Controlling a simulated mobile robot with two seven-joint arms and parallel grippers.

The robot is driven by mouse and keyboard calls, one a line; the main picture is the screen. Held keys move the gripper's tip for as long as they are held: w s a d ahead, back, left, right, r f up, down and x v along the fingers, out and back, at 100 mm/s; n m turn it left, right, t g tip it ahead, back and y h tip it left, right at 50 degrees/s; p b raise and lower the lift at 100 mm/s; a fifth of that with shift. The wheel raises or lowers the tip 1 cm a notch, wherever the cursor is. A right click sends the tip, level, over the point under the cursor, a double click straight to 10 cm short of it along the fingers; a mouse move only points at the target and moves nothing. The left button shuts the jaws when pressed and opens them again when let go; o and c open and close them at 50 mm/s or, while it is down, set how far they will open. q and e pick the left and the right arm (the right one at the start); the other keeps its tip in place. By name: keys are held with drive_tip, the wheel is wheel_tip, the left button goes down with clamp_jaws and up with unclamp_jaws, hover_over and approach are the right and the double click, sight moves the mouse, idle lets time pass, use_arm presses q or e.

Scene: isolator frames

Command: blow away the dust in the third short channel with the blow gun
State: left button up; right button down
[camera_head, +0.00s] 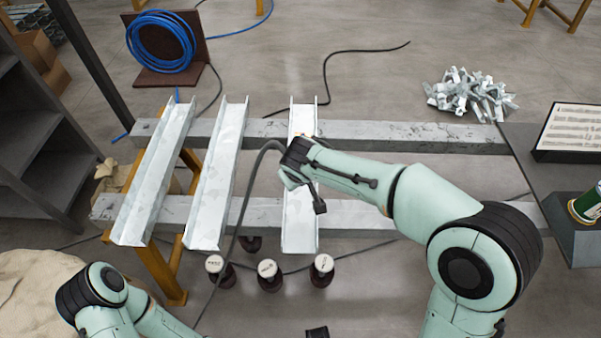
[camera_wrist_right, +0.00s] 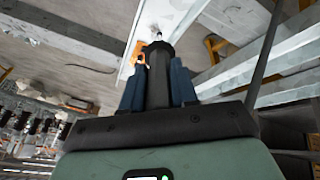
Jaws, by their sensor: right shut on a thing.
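Three pale metal channels lie across two grey beams: the first channel (camera_head: 153,180), the second channel (camera_head: 215,180) and the third channel (camera_head: 300,232). My right gripper (camera_wrist_right: 157,78) is shut on the black blow gun (camera_wrist_right: 157,58). In the head view, my right wrist is over the middle of the third channel and hides part of it. In the right wrist view, the nozzle points toward a pale channel (camera_wrist_right: 166,18). Dust cannot be made out clearly. My left arm shows at the lower left of the head view; its gripper is out of view.
A dark hose (camera_head: 247,190) curves from my right wrist down to the floor. A blue hose coil (camera_head: 160,42) is at the back left. Metal pieces (camera_head: 470,95) lie at the back right.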

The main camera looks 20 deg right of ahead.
drive_tip(key=shift+b+x, duration=0.3)
drive_tip(key=shift+x, duration=0.5)
drive_tip(key=b+x, duration=0.1)
drive_tip(key=x, duration=0.3)
drive_tip(key=shift+s+f, duration=0.15)
drive_tip(key=shift+w+d+f+b, duration=0.15)
drive_tip(key=shift+w+f+b, duration=0.2)
drive_tip(key=shift+f+b, duration=0.25)
drive_tip(key=shift+f+b, duration=0.55)
drive_tip(key=shift+w, duration=0.25)
drive_tip(key=shift+w+d+p, duration=0.25)
drive_tip(key=shift+w+p, duration=0.35)
drive_tip(key=shift+w, duration=0.1)
drive_tip(key=shift+w+d, duration=0.1)
drive_tip(key=shift+w, duration=0.05)
